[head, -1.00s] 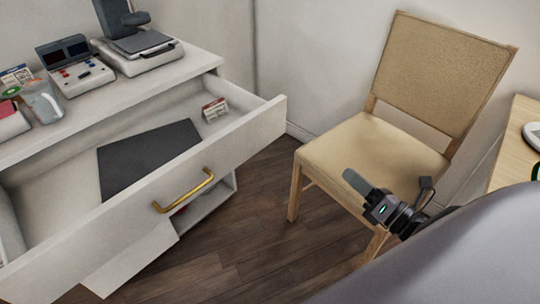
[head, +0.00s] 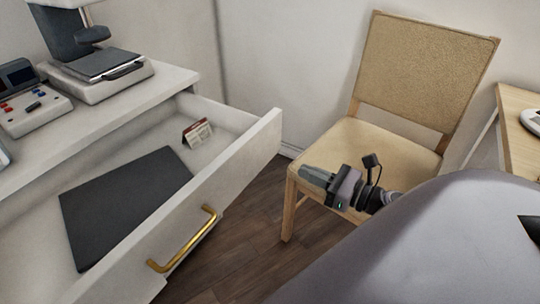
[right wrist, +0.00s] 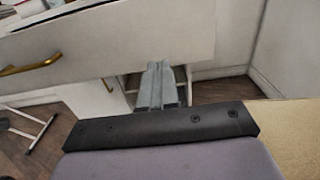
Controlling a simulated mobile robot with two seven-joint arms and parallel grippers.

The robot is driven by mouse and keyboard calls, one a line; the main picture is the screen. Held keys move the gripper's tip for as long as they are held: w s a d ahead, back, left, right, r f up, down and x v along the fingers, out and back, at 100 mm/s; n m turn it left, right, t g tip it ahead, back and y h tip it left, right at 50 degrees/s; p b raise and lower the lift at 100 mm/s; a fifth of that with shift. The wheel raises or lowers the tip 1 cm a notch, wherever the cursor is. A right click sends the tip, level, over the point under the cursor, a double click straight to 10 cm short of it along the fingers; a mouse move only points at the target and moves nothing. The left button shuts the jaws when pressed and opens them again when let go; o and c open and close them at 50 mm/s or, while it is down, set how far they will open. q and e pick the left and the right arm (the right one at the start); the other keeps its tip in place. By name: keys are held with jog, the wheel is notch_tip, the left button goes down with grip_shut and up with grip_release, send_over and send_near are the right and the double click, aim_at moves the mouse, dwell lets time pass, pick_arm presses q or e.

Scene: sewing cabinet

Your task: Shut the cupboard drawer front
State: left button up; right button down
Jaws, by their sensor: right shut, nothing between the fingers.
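The cupboard drawer is pulled out, and its white front (head: 236,172) carries a brass handle (head: 183,243). A dark flat sheet (head: 122,205) and a small red-and-white card (head: 198,134) lie inside. In the head view my right gripper (head: 306,173) is to the right of the drawer front, over the chair seat, apart from the front. In the right wrist view its shut fingers (right wrist: 158,86) point toward the drawer front (right wrist: 120,45), with the handle (right wrist: 30,66) at the left. It holds nothing. My left gripper is not in view.
A tan chair (head: 396,140) stands right of the drawer, under my right gripper. A scale-like device (head: 98,72) and a button box (head: 32,102) sit on the cabinet top. A wooden desk (head: 518,125) is at the right edge. Dark floor shows between drawer and chair.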

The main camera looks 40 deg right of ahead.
aim_at(261, 153)
jog(key=x, duration=1)
jog(key=shift+w+a, duration=0.1)
jog(key=shift+w, duration=0.1)
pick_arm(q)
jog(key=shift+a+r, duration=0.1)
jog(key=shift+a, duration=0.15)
pick_arm(e)
jog(key=shift+w, duration=0.1)
